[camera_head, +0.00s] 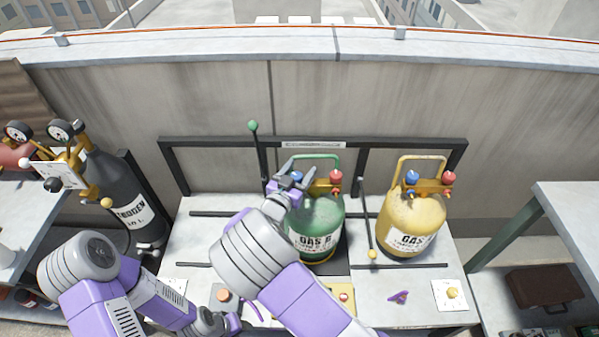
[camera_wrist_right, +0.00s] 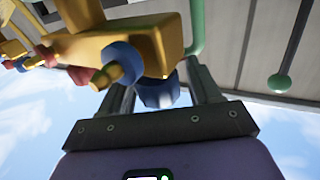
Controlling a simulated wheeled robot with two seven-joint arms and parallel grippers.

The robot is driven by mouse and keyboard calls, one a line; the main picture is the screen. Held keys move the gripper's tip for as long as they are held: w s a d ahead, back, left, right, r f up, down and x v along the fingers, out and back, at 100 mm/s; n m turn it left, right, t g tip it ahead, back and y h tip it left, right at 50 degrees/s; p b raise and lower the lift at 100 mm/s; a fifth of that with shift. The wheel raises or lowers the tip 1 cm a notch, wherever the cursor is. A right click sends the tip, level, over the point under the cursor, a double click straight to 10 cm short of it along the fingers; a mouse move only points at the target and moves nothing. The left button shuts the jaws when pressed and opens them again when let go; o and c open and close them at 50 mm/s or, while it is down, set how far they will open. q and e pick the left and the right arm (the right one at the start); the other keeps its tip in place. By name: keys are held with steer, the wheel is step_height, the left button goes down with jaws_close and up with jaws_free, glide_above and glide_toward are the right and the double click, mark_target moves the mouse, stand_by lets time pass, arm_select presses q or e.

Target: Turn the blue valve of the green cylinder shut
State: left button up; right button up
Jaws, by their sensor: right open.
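The green cylinder (camera_head: 315,226) stands upright on the bench, with a yellow valve block, a blue valve (camera_head: 296,177) and a red valve (camera_head: 336,177) on top. My right gripper (camera_head: 287,177) is at the blue valve, partly covering it. In the right wrist view, the open fingers of my right gripper (camera_wrist_right: 161,96) stand on either side of a dark blue knob (camera_wrist_right: 157,94); I cannot tell whether they touch it. My left gripper (camera_head: 213,322) is low at the bench's front, mostly hidden, its jaws unclear.
A yellow cylinder (camera_head: 411,223) with its own blue and red valves stands to the right. A rod with a green ball (camera_head: 253,126) rises behind left. A black cylinder (camera_head: 128,203) with gauges stands at left. A dark rail frame (camera_head: 400,145) runs behind the cylinders.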

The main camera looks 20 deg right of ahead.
steer(key=shift+w, duration=0.1)
steer(key=c, duration=1)
steer(key=shift+d+r+m+g+h+p, duration=0.1)
steer(key=shift+d+m+g+h+p, duration=0.05)
steer(key=shift+m+g+h+p, duration=1)
steer(key=shift+s+d+m+g+h, duration=0.1)
steer(key=shift+s+m+g+h, duration=0.1)
steer(key=shift+m+g+h, duration=0.75)
steer(key=m+g, duration=0.1)
steer(key=g, duration=0.1)
steer(key=m+g+h, duration=0.1)
steer(key=g, duration=0.1)
steer(key=shift+s, duration=0.2)
steer(key=shift+s+d+m+g+h, duration=0.1)
steer(key=shift+s+m+g+h, duration=0.1)
steer(key=shift+m+g, duration=0.75)
steer(key=shift+s+m+g+h, duration=0.15)
steer(key=shift+m+g, duration=0.4)
steer(key=shift+g, duration=0.8)
